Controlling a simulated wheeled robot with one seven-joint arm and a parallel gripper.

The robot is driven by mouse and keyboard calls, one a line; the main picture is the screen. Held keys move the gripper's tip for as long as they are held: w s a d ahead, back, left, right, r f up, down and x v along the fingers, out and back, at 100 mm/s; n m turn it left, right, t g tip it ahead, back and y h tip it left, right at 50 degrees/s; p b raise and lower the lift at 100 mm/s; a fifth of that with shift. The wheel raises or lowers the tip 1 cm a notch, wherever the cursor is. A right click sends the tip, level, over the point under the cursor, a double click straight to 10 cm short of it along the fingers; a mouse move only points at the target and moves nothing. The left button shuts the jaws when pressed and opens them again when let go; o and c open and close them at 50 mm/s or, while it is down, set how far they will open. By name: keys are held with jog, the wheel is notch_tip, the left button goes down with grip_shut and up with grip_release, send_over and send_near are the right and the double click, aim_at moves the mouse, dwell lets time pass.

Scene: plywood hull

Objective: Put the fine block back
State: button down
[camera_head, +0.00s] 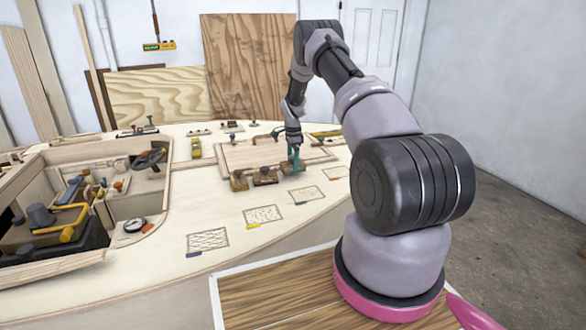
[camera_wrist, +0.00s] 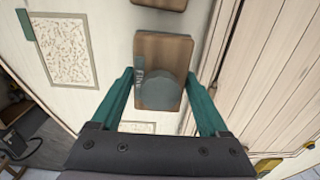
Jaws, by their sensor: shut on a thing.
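The fine block (camera_wrist: 165,52) is a brown wooden block with a round grey knob on top and a dark label strip, whose small lettering seems to read FINE. My gripper (camera_wrist: 160,88) has its two teal fingers on either side of this block, shut on it. In the head view my gripper (camera_head: 293,160) is at the near edge of the raised wooden panel, right of two other blocks. The held block is mostly hidden there. I cannot tell whether it touches the deck. A patterned sheet with a teal tab (camera_wrist: 62,50) lies to the left in the wrist view.
Several patterned sheets lie in a row on the pale deck, including one with a blue tab (camera_head: 208,240). The wooden panel (camera_head: 240,156) lies behind. An open cockpit (camera_head: 60,210) is at left.

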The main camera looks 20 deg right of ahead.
jog(key=shift+f, duration=1.25)
jog(key=shift+f, duration=0.15)
grip_release()
